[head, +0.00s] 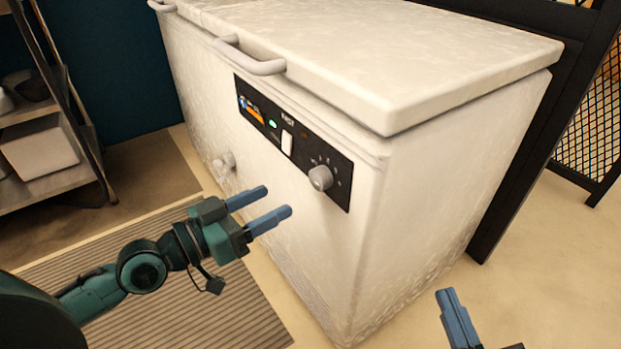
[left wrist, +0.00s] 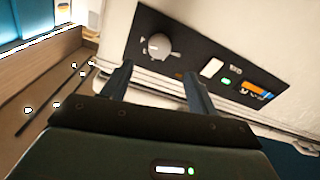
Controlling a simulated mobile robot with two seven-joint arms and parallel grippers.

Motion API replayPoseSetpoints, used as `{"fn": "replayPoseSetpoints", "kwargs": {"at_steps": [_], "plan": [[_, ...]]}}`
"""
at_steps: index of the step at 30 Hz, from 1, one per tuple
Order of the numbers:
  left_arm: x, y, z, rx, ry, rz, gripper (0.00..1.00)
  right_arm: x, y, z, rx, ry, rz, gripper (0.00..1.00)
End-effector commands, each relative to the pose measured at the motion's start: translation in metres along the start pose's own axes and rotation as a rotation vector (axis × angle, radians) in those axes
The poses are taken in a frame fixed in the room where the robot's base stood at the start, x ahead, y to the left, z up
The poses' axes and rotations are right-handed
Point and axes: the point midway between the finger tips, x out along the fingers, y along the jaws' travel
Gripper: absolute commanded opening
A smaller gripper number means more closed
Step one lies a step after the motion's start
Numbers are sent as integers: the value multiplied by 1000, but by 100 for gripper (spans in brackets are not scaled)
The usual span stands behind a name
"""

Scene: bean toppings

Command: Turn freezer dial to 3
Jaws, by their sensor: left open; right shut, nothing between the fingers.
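The white chest freezer (head: 300,190) stands in the middle of the head view. Its black control panel (head: 270,117) holds the round grey dial (head: 320,177) near the right end, with small markings around it that are too small to read. The dial also shows in the left wrist view (left wrist: 159,46), ahead of the fingers. My left gripper (head: 279,201) is open and empty, its blue fingers pointing at the freezer front, a little left of and below the dial and apart from it. My right gripper (head: 456,318) is shut and empty at the lower right, away from the freezer.
The freezer lid (head: 420,55) is closed, with a grey handle (head: 250,58) jutting above the panel. A knob (head: 224,161) sticks out low on the front. A shelf rack (head: 45,110) stands left, and a dark mesh frame (head: 510,140) right. A striped mat (head: 130,290) lies on the floor.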

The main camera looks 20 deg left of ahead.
Motion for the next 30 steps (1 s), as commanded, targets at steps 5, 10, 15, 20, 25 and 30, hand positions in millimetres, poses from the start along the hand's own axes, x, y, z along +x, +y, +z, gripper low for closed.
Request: {"fn": "replayPoseSetpoints", "kwargs": {"at_steps": [5,10,15,20,25,30], "plan": [[29,1,-4,-4,8,0,59,0,1,-2,-13,-6,2,0],[57,1,-2,-4,6,2,59,-1,2,-2,-23,-7,2,0],[80,1,-1,-1,3,2,59,-1,2,-1,-26,-8,2,0],[91,2,0,-2,0,3,59,-1,1,0,-25,-11,2,0],[93,2,0,0,-2,3,59,-1,1,1,-24,-13,2,0],[93,1,0,-1,-2,3,57,-1,1,1,-23,-14,2,0]]}}
